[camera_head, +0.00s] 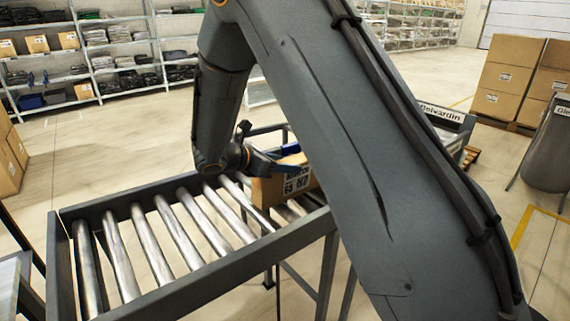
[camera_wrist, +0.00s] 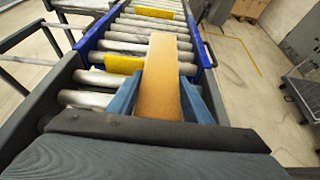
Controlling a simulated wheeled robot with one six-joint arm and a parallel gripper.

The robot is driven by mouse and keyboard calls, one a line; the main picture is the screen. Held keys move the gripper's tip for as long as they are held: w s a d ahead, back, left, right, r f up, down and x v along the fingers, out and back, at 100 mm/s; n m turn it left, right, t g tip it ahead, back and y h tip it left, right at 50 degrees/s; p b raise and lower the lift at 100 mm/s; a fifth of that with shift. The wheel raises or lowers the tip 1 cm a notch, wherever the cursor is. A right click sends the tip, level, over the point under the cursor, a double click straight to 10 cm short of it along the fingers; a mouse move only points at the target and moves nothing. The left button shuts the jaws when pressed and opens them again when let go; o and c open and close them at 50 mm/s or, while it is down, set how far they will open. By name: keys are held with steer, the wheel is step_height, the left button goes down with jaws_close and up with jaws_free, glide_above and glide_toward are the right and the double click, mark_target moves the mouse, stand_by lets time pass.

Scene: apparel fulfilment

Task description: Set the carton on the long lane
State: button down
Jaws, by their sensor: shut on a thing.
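A brown carton (camera_head: 268,191) with a printed label is in my gripper (camera_head: 282,167), above or on the roller conveyor (camera_head: 178,300). In the wrist view the carton (camera_wrist: 164,70) stands between the two blue fingers of my gripper (camera_wrist: 160,97), which are shut on its sides. Its long side points away along the rollers. A roller lane (camera_wrist: 125,45) with blue side rails runs ahead of it. I cannot tell whether the carton touches the rollers. My arm hides the conveyor's right part in the head view.
Yellow strips (camera_wrist: 123,64) lie across the lane near the carton. Bare rollers (camera_head: 150,245) fill the conveyor's left part. Stacked cartons (camera_head: 505,75) stand at back right, a grey bin (camera_head: 553,150) at right, and shelving (camera_head: 120,50) at back left.

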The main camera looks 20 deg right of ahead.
steer(key=c, duration=0.8)
jaws_free()
steer(key=shift+c, duration=0.2)
